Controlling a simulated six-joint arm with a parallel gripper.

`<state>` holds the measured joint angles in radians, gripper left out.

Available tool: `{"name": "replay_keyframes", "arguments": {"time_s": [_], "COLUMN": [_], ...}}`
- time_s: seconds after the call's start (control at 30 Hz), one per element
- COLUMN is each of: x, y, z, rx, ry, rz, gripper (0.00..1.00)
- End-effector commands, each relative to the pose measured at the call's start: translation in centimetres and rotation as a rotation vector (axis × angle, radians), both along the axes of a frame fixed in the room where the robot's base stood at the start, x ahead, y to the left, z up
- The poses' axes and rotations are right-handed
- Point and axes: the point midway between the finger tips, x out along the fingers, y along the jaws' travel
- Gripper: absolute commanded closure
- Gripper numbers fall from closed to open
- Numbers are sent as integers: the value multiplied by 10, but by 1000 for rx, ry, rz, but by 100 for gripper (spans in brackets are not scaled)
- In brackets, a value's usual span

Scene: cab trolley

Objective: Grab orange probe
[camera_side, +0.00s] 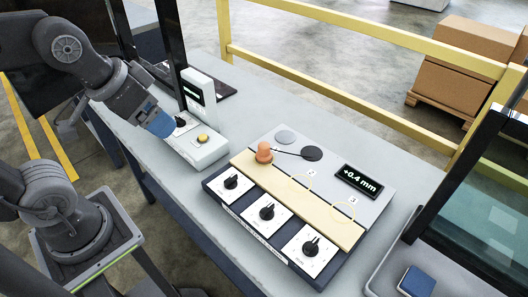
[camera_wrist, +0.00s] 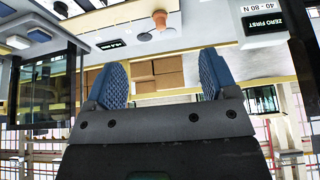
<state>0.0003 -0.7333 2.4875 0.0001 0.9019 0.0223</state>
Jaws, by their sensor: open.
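The orange probe (camera_side: 264,153) stands upright on the panel (camera_side: 375,190), near the upper left end of its beige strip (camera_side: 285,190). A thin dark line runs from the probe's area to a black disc (camera_side: 312,153). In the wrist view the probe (camera_wrist: 160,19) shows small near the top, well beyond my fingertips. My gripper (camera_side: 158,124) is left of the probe, apart from it, near the white device with a yellow button. In the wrist view my gripper (camera_wrist: 162,72) has its two blue ribbed fingers wide apart, with nothing between them.
The panel carries three black knobs, including the middle one (camera_side: 267,211), and a display (camera_side: 359,181) reading +0.4 mm. The white device (camera_side: 203,145) has an upright back. A black post (camera_side: 171,45) stands behind it. A tray (camera_side: 385,270) with a blue block (camera_side: 416,281) is at lower right.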

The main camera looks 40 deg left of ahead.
Motion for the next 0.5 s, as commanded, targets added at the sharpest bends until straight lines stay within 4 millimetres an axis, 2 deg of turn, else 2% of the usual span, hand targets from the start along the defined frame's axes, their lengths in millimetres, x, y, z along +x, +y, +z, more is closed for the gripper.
{"name": "replay_keyframes", "arguments": {"time_s": [0.17,0.27,0.37,0.5], "x": [33,65,98,145], "y": [-2,-3,-6,-9], "z": [6,7,1,-17], "rx": [84,153,215,285], "ry": [72,130,185,257], "rz": [-182,-354,-537,-799], "gripper": [21,21,21,21]}}
